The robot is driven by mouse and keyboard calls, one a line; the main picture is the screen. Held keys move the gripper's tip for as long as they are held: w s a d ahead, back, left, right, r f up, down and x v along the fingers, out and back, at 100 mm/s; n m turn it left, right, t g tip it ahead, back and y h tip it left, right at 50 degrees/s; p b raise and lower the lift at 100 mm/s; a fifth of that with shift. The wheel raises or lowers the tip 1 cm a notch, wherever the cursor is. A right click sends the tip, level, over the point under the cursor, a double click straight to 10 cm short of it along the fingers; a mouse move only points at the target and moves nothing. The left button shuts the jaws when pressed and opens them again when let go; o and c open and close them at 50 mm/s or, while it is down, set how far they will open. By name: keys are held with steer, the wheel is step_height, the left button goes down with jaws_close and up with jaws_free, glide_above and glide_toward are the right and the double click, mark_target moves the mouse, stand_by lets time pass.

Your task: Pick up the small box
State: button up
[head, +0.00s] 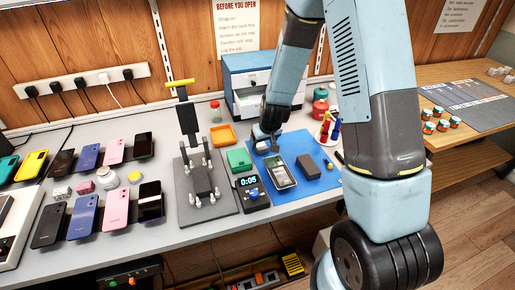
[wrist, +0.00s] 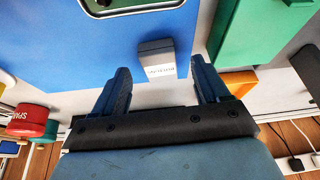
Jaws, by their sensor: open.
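A small box (wrist: 157,56), grey on top with a pale lettered side, lies at the edge of the blue mat (wrist: 230,12) in the wrist view. In the head view the small box (head: 261,146) shows as a pale patch, partly hidden by my gripper (head: 268,134). In the wrist view my gripper (wrist: 160,72) is open, its dark fingers on either side of the box's line. There is a gap on each side, and no contact shows. I cannot tell how high the fingers are above the mat.
A phone (head: 280,172) and a dark grey block (head: 309,167) lie on the mat. A green box (head: 239,160) stands close to the left, beside a timer (head: 251,193).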

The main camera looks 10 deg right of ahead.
mark_target(260, 147)
steer(key=shift+x, duration=1.35)
steer(key=c, duration=1.1)
steer(key=shift+r, duration=0.15)
